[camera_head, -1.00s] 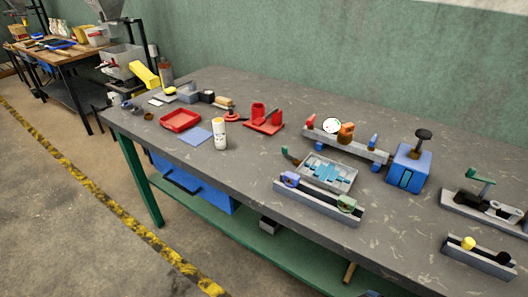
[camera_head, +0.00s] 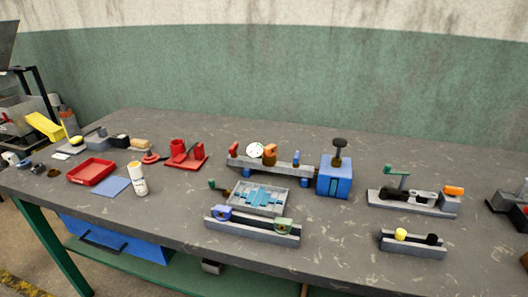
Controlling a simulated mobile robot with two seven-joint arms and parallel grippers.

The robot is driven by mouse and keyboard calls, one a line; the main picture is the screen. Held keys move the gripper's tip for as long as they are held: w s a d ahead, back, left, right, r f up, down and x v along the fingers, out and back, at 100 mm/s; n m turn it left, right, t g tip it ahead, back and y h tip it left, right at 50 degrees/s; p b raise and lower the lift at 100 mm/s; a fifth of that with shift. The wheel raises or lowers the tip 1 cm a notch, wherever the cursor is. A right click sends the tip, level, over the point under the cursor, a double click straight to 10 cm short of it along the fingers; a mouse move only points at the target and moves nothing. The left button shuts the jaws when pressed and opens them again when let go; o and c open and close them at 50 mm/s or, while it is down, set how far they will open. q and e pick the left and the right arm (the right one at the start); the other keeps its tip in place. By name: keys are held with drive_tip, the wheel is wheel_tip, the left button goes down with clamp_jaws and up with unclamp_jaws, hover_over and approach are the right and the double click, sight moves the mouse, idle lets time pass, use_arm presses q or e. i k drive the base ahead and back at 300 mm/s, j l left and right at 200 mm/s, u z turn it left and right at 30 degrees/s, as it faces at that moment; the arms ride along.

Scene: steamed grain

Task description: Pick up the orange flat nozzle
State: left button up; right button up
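Two orange pieces show in the head view, and I cannot tell for sure which is the flat nozzle. One small orange piece (camera_head: 454,190) lies at the right end of a grey fixture (camera_head: 412,205) with a green handle. The other orange piece (camera_head: 269,154) stands on a long grey bar fixture (camera_head: 268,169) near the middle, beside a round white dial (camera_head: 255,150). Both are too small to make out their exact shape. Neither of my grippers is in view.
A grey tray (camera_head: 287,198) sits behind a rail (camera_head: 250,231) with blue and green pieces. A blue box (camera_head: 334,178) stands right of the bar. A short rail (camera_head: 413,245) holds yellow and black pieces. A white bottle (camera_head: 138,180) and red tray (camera_head: 91,172) are left. The table front is mostly clear.

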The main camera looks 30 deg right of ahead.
sight(270, 150)
drive_tip(key=i+j+z, duration=0.1)
drive_tip(key=z, duration=0.35)
drive_tip(key=i+j+z, duration=0.1)
drive_tip(key=j+z, duration=0.3)
drive_tip(key=i+j+z, duration=0.15)
drive_tip(key=j, duration=0.25)
drive_tip(key=j+z, duration=0.15)
drive_tip(key=j, duration=0.2)
